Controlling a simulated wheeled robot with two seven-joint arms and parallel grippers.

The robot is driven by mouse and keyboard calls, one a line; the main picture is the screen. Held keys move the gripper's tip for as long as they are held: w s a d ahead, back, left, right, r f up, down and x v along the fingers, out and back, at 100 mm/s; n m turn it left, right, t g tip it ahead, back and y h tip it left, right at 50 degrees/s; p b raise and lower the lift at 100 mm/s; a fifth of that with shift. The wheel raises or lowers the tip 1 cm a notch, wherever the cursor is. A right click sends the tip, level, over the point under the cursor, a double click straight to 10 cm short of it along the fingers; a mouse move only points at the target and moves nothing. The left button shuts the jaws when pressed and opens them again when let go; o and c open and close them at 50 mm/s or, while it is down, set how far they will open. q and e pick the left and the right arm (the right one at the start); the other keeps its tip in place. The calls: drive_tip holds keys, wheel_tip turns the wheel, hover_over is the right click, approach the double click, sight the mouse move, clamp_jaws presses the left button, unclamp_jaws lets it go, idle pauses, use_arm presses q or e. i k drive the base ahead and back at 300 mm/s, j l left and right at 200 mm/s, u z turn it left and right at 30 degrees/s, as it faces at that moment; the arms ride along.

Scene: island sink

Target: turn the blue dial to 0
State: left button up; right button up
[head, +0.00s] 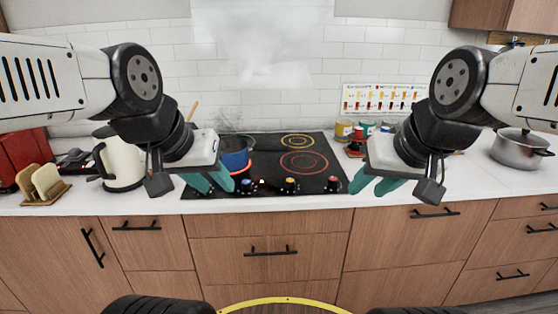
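The black cooktop (310,185) is set in the white counter, with a row of small dials along its front edge. A dial with a bluish top (246,185) is near the left end, just right of my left gripper (208,183); its pointer setting is too small to read. A yellow-topped dial (290,186) and a red-topped dial (333,184) are further right. My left gripper's teal fingers are apart and empty over the cooktop's left front. My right gripper (374,182) is open and empty by the cooktop's right edge. Neither touches a dial.
A white kettle (122,163) and a toast rack (43,184) are on the left counter. Colored cups (343,131) and a steel pot (519,149) are to the right.

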sight(246, 184)
drive_tip(key=i+j+u, duration=0.15)
drive_tip(key=u, duration=0.2)
drive_tip(key=i+j+u, duration=0.15)
drive_tip(key=u, duration=0.25)
